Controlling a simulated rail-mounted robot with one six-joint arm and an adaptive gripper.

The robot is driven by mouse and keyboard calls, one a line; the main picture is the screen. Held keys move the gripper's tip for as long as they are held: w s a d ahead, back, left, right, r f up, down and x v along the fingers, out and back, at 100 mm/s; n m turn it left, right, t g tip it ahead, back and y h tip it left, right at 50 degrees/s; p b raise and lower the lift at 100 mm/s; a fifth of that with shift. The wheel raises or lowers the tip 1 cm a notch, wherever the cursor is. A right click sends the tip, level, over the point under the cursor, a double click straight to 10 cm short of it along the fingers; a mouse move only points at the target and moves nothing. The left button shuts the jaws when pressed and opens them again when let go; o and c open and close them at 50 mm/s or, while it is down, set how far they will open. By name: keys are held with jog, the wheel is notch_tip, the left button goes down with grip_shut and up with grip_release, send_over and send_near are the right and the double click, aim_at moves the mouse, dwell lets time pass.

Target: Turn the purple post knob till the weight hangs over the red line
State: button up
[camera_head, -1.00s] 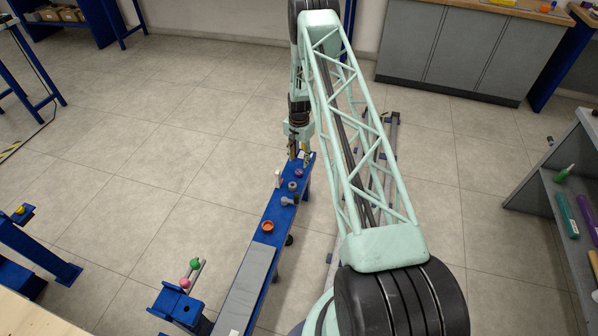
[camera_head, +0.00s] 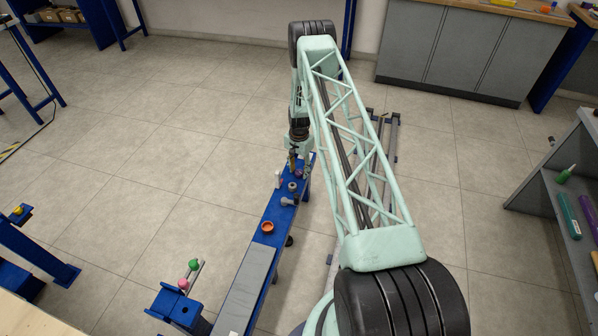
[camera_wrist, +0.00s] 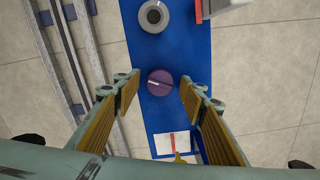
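The purple knob (camera_wrist: 160,82) is round with a pale line across its top and stands on the blue bench (camera_wrist: 185,55). In the wrist view my gripper (camera_wrist: 159,88) is open, its two yellow pads on either side of the knob with gaps. In the head view my gripper (camera_head: 293,165) is over the bench's far end and mostly hides the knob. A white card (camera_wrist: 170,146) with a thin red line lies below the knob in the wrist view. A small brass-coloured piece (camera_wrist: 180,158) overlaps its lower edge; I cannot tell whether it is the weight.
A grey round knob (camera_wrist: 154,16) stands near the purple one. A grey lever piece (camera_head: 289,201) and an orange dish (camera_head: 267,227) are farther along the bench. A red-edged grey block (camera_wrist: 225,7) is at the bench's side. Open floor lies left of the bench.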

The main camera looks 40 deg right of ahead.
jog(key=c, duration=0.8)
jog(key=shift+c, duration=0.2)
jog(key=shift+n, duration=0.3)
jog(key=shift+f+n+b, duration=0.1)
jog(key=shift+n+b, duration=0.6)
jog(key=shift+n, duration=0.1)
jog(key=shift+n+b, duration=0.65)
jog(key=shift+n, duration=1.05)
jog(key=o, duration=0.8)
